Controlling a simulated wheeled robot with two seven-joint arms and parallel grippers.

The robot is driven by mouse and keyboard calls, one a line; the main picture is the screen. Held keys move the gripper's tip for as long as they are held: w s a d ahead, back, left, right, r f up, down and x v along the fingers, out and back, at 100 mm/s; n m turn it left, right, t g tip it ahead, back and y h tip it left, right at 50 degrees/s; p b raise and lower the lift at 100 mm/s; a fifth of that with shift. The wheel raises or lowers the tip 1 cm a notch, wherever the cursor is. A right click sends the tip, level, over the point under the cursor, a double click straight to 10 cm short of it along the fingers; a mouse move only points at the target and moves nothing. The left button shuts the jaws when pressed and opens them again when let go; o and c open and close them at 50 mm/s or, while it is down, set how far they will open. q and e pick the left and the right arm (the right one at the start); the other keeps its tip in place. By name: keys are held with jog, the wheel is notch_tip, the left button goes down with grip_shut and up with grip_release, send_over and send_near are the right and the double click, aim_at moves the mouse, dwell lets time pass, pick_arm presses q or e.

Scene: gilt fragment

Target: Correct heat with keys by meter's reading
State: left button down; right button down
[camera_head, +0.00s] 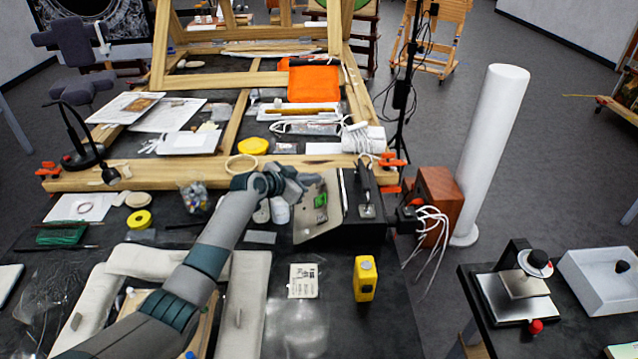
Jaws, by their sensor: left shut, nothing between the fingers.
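My left arm comes in from the lower left, and its gripper (308,183) is shut and empty. It is just above the upper left edge of a dark control box with a sloping beige panel (318,225). A small green part (320,201) shows on that panel. Any keys there are too small or too hidden to make out, and I cannot tell if the fingers touch the panel. A yellow handheld device (365,278), perhaps the meter, stands on the dark table in front of the box. Its reading is not legible. My right gripper is not in view.
A printed card (303,280) lies left of the yellow device. Pale padded cushions (240,300) surround a frame under my left arm. A wooden box (440,200) with white cables is right of the control box. A wooden easel frame (215,172) crosses behind. A side table holds a press (515,298).

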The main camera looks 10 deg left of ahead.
pick_arm(q)
jog(key=shift+d+f, duration=0.1)
jog(key=shift+f, duration=0.05)
dwell(0.3)
jog(key=shift+a+r, duration=0.5)
jog(key=shift+r, duration=0.2)
jog(key=shift+r+p, duration=0.1)
jog(key=shift+p, duration=0.2)
jog(key=shift+s+a+r+p, duration=0.2)
jog(key=shift+a+r+p, duration=0.45)
jog(key=shift+r, duration=0.4)
jog(key=shift+s+a+r+p, duration=0.15)
jog(key=shift+a+r+p, duration=0.25)
jog(key=shift+a+r, duration=0.45)
jog(key=shift+d+r, duration=0.1)
jog(key=shift+d, duration=0.05)
